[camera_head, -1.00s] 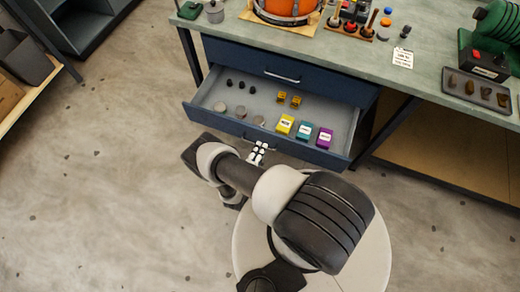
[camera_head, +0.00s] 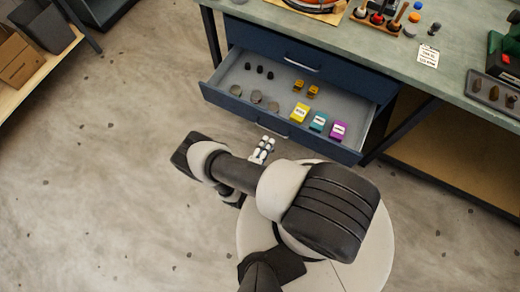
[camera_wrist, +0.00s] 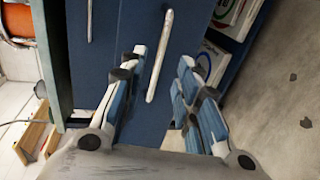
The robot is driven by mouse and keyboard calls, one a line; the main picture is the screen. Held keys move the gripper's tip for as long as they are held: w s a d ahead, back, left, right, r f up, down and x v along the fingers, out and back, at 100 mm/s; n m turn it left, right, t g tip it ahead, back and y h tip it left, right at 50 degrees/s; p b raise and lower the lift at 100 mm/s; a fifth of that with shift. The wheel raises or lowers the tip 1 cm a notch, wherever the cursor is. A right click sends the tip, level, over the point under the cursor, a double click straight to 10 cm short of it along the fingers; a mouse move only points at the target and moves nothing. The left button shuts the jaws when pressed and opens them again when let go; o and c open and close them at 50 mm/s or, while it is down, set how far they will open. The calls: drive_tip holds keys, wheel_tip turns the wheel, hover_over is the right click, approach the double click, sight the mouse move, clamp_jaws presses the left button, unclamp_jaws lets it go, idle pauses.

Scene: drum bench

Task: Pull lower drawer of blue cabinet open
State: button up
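The blue cabinet's lower drawer (camera_head: 235,102) is pulled far out below the closed upper drawer (camera_head: 285,48). The lower drawer's bar handle (camera_head: 272,131) is on its front face. It also shows in the wrist view (camera_wrist: 161,55), lying between my spread fingers as seen there. My gripper (camera_head: 263,148) is just in front of the drawer front, close to the handle. In the wrist view my gripper (camera_wrist: 163,60) is open with nothing clamped. I cannot tell the exact gap to the handle. The upper drawer's handle (camera_wrist: 90,20) is left of the fingers.
The open drawer holds dark knobs, round discs, brass-coloured pieces and yellow (camera_head: 300,112), teal (camera_head: 318,122) and purple (camera_head: 338,131) boxes. The workbench top (camera_head: 375,45) is above. A shelf with cardboard boxes (camera_head: 20,62) stands at left. The floor (camera_head: 90,190) at left is clear.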

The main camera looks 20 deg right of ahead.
drive_tip(key=v, duration=0.6)
idle(0.5)
drive_tip(key=w+a+r+m+g+y, duration=0.1)
drive_tip(key=w+r+m+g, duration=0.15)
drive_tip(key=r, duration=0.85)
drive_tip(key=w+a+r+m+g, duration=0.15)
drive_tip(key=r+g, duration=0.25)
drive_tip(key=r, duration=0.6)
drive_tip(key=w+r+m+g+y, duration=0.1)
drive_tip(key=w+r+m+g, duration=0.25)
drive_tip(key=r, duration=0.75)
drive_tip(key=s+r+t+y, duration=0.2)
drive_tip(key=s+r+y, duration=0.3)
drive_tip(key=s+r, duration=0.3)
drive_tip(key=s+d+r+t+y, duration=0.1)
drive_tip(key=s+r+t+y, duration=0.2)
drive_tip(key=r, duration=1.3)
drive_tip(key=shift+s+r+y, duration=0.15)
drive_tip(key=shift+s+y, duration=0.95)
drive_tip(key=shift+s, duration=1.75)
